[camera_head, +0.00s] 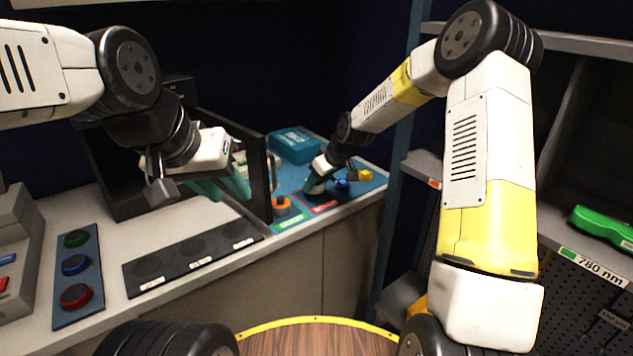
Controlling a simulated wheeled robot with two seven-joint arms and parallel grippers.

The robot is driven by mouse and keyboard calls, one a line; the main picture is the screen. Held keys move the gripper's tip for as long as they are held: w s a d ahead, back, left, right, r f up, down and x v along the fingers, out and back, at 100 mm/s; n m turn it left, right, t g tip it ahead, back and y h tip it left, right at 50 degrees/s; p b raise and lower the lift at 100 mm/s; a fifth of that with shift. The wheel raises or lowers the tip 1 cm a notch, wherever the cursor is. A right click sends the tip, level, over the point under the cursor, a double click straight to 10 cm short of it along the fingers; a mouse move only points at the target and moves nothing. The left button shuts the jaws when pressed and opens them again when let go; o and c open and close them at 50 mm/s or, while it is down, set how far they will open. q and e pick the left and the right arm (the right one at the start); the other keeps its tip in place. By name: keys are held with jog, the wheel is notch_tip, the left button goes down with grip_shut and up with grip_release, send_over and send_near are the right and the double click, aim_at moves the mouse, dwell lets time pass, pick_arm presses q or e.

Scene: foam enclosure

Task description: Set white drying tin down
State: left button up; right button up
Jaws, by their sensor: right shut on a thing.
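My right gripper (314,187) is low over the blue mat (297,228) at the back of the counter, behind a red label (323,207). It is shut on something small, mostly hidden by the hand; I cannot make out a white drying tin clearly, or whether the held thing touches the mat. My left gripper (160,190) hangs over the counter in front of a dark open box. I cannot tell whether its jaws are open.
An orange ring-shaped item (281,206), a blue item (341,183) and a yellow item (365,175) stand near the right gripper. A teal box (294,146) is behind. The dark open door (258,180) stands between the arms. Shelving (400,240) rises at right.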

jog(key=shift+f, duration=1.25)
jog(key=shift+f, duration=0.15)
jog(key=o, duration=1.4)
jog(key=s+d+r+m+h, duration=0.2)
jog(key=s+d+r, duration=0.3)
jog(key=s+r, duration=0.6)
jog(key=s+d+r+m+h, duration=0.1)
jog(key=s+d+r+m, duration=0.1)
jog(key=s+d+r, duration=0.65)
jog(key=s+r+m, duration=0.1)
jog(key=s, duration=0.4)
jog(key=s+r+m+t, duration=0.1)
jog(key=s+r, duration=0.1)
jog(key=s, duration=0.4)
jog(key=s+r+m, duration=0.1)
jog(key=s+m, duration=0.1)
jog(key=s, duration=0.3)
jog(key=shift+s+d+r+y, duration=0.1)
jog(key=shift+s+r+y, duration=0.1)
jog(key=shift+y, duration=0.1)
